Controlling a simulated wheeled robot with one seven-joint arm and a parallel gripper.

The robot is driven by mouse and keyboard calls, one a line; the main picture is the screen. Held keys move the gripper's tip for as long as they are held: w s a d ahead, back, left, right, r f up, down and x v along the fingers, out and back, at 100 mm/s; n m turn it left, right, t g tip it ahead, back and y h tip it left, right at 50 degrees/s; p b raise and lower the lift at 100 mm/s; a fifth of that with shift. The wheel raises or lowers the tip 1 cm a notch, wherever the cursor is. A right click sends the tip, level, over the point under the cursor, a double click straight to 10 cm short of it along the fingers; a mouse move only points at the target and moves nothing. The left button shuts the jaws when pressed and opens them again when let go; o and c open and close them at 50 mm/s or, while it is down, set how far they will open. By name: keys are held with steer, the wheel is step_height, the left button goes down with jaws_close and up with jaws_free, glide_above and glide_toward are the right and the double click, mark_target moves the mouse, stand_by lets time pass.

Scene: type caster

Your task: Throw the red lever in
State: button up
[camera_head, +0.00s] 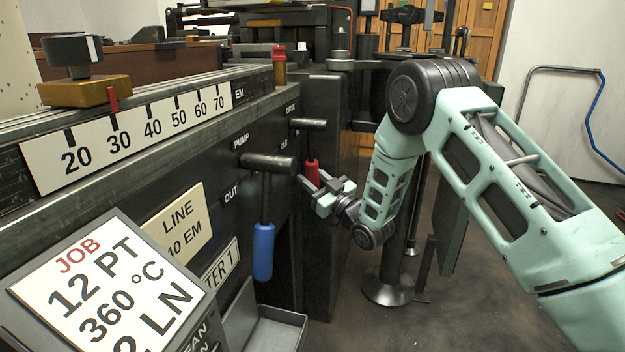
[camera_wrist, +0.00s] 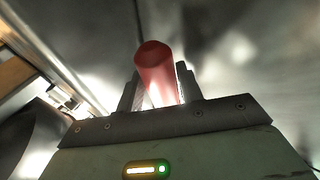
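The red lever handle (camera_head: 313,172) hangs down from a dark horizontal crossbar (camera_head: 308,124) on the machine's side, by the DRIVE label. My gripper (camera_head: 313,177) is at the lower end of this handle, with one finger on either side of it. In the wrist view the red handle (camera_wrist: 156,72) stands between the two fingers of my gripper (camera_wrist: 160,85), tilted slightly. A narrow light gap shows on its left side, so the fingers look open around it. Contact on the right side cannot be told. The handle's lower part is hidden by the gripper.
A blue handle (camera_head: 263,252) hangs from the nearer crossbar (camera_head: 267,160), by the PUMP label. A grey tray (camera_head: 270,332) lies below it. A round-based stand (camera_head: 388,290) stands on the floor behind my arm. Open floor lies to the right.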

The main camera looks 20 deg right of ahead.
steer(key=p+v, duration=0.1)
steer(key=v, duration=1.6)
steer(key=shift+s+f, duration=0.15)
steer(key=shift+s, duration=0.05)
